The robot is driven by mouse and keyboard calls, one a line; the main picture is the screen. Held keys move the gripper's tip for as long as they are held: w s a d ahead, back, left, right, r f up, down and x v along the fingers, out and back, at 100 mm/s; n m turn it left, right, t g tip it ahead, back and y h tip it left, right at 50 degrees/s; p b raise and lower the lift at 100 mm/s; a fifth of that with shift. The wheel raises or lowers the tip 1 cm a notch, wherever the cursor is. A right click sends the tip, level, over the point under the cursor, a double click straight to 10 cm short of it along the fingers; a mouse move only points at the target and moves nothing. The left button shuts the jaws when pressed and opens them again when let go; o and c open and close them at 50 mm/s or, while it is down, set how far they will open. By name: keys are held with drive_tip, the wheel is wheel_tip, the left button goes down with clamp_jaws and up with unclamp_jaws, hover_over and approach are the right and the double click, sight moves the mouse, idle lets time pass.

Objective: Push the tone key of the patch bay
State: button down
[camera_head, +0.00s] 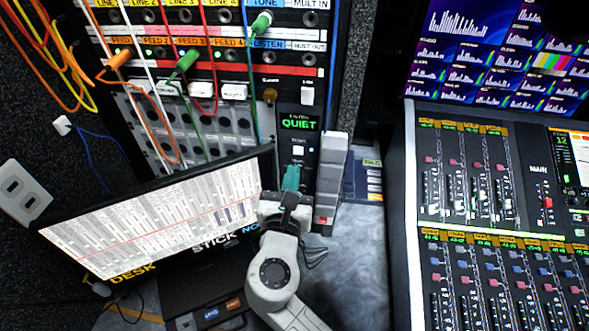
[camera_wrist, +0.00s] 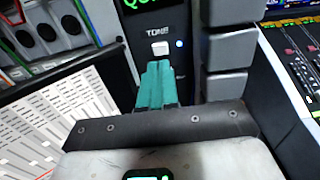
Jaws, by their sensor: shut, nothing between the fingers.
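The patch bay (camera_head: 200,110) stands at the back left with jacks and coloured cables. Beside its lower right is a dark narrow panel with a green "QUIET" display (camera_head: 299,123). The white tone key (camera_head: 298,150) is on that panel below the display. In the wrist view the key (camera_wrist: 160,48) sits under its label, with a small blue light at its right. My gripper (camera_head: 291,170) has teal fingers, closed together and empty, just below the key. In the wrist view the fingertips (camera_wrist: 159,64) appear just under the key's lower edge; I cannot tell whether they touch.
A tilted monitor (camera_head: 150,215) with a pale table of text stands left of my arm. A stack of grey blocks (camera_head: 331,180) is close on the panel's right. A mixing console (camera_head: 500,200) fills the right. Several cables hang over the patch bay.

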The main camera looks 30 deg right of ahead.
drive_tip(key=b+v, duration=0.1)
drive_tip(key=v, duration=0.7)
drive_tip(key=shift+s+a, duration=0.15)
drive_tip(key=shift+a, duration=0.05)
drive_tip(key=s+d+f+m+g+y, duration=0.1)
drive_tip(key=s+d+f+m+g, duration=0.3)
drive_tip(key=d+f+m, duration=0.25)
drive_tip(key=s+d+f+m+g+y, duration=0.1)
drive_tip(key=s+d+f+m+g, duration=0.3)
drive_tip(key=d+f+m, duration=0.25)
drive_tip(key=s+f+m+g+y, duration=0.2)
drive_tip(key=s+f+m+y, duration=0.2)
drive_tip(key=s+m, duration=0.3)
drive_tip(key=s+f+m+g+y, duration=0.3)
drive_tip(key=s+f+m+y, duration=0.1)
drive_tip(key=s+m, duration=0.3)
drive_tip(key=shift+s+f+m, duration=0.2)
drive_tip(key=shift+s+m, duration=0.05)
drive_tip(key=shift+m, duration=0.65)
drive_tip(key=shift+d, duration=0.1)
